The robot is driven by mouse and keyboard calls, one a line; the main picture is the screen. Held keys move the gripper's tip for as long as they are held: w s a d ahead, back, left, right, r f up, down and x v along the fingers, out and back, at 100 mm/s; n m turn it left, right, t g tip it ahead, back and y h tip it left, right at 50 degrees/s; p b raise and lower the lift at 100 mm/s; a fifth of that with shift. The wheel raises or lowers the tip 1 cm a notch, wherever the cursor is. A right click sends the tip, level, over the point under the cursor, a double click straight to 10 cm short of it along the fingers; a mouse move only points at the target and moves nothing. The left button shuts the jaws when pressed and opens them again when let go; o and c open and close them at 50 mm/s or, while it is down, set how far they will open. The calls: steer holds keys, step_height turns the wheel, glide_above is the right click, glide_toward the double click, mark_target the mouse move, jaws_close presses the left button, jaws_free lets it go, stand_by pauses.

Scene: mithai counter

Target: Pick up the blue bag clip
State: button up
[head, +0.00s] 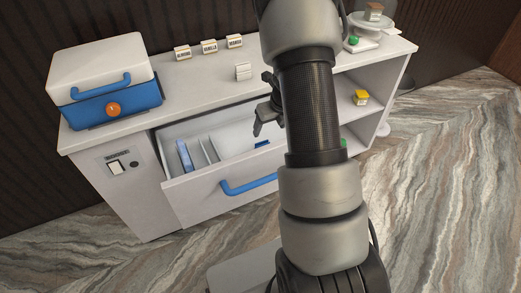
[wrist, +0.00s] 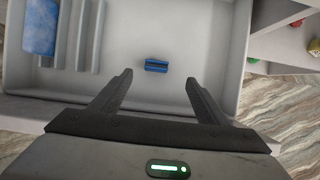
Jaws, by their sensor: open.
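The blue bag clip (wrist: 157,66) lies on the floor of the open drawer (wrist: 215,85), near the middle of the wrist view. In the head view the clip (head: 262,144) shows as a small blue piece inside the drawer, just left of my arm. My gripper (wrist: 158,78) is open and empty, above the drawer. Its two fingers point toward the clip, which appears between and slightly beyond the fingertips, apart from them. In the head view my gripper (head: 264,105) is seen from the side, partly hidden by my arm.
Dividers (wrist: 89,35) and a blue packet (wrist: 40,27) fill the drawer's left side. The drawer's front has a blue handle (head: 248,186). A blue and white box (head: 110,85) and small labelled cards (head: 209,46) stand on the counter. Open shelves with a yellow box (head: 360,98) are at right.

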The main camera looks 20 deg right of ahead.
mark_target(262, 143)
steer(key=b+x, duration=0.2)
steer(key=x, duration=0.7)
steer(key=b+x, duration=0.1)
steer(key=x, duration=0.1)
steer(key=b+x, duration=0.1)
steer(key=x, duration=0.1)
steer(key=shift+s+a+f, duration=0.25)
steer(key=shift+s+a, duration=0.05)
steer(key=shift+r, duration=0.1)
steer(key=c, duration=1.1)
